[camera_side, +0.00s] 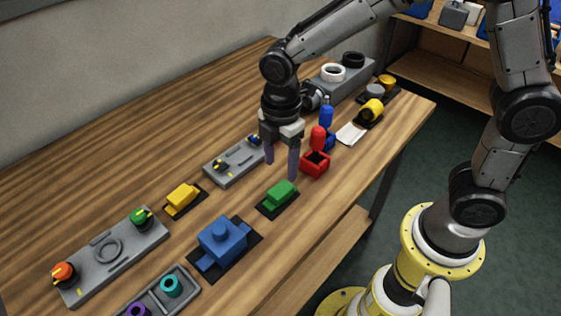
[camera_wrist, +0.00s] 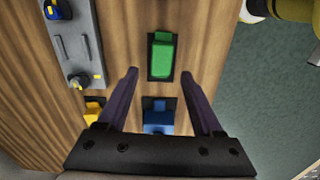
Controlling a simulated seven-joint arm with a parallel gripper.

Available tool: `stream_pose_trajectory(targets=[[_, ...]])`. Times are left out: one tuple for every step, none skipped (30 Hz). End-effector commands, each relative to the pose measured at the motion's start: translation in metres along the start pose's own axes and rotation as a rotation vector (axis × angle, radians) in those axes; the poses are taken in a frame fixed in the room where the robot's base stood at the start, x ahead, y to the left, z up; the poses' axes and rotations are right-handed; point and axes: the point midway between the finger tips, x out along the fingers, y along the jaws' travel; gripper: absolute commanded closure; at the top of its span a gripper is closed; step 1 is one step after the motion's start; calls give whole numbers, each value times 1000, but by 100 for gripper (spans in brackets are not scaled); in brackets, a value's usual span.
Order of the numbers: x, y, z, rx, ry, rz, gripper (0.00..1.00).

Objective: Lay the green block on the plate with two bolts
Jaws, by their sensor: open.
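The green block (camera_side: 281,193) lies on a small black mat near the table's front edge, and it also shows in the wrist view (camera_wrist: 162,55). My gripper (camera_side: 281,168) is open and empty, pointing down above the table just behind the green block. In the wrist view the block lies just ahead of the gap between my fingertips (camera_wrist: 160,75), and nothing is between the fingers. A short grey plate (camera_side: 236,162) with a blue-and-yellow knob and small yellow parts lies behind my gripper. A longer grey plate (camera_side: 85,271) carries an orange and a green knob. I cannot tell which plate has two bolts.
A blue block (camera_side: 222,243) and a yellow block (camera_side: 182,197) lie on black mats near the green block. Red (camera_side: 315,163) and blue (camera_side: 327,138) upright items stand to the right. A grey tray (camera_side: 190,295) holds teal and purple rings. Bare wood lies at the back left.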

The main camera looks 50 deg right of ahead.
Motion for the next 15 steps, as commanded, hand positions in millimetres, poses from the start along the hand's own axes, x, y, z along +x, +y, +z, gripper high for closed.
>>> stream_pose_trajectory(targets=[[4, -2, -3, -9, -4, -9, 32], [4, -3, -4, -12, -4, -8, 32], [6, -3, -4, -13, -4, -8, 32], [8, -3, -4, -12, -4, -9, 32], [10, -3, -4, -12, -4, -9, 32], [13, -3, -4, -11, -4, -9, 32], [16, -3, -3, -11, -4, -9, 32], [20, -3, -3, -10, -4, -10, 32], [25, -3, -3, -10, -4, -9, 32], [28, -4, -3, -10, -4, -10, 32], [33, -4, -3, -10, -4, -10, 32], [38, -3, -3, -9, -4, -9, 32], [42, -4, -3, -9, -4, -9, 32], [46, -3, -3, -9, -4, -9, 32], [51, -4, -3, -9, -4, -9, 32]])
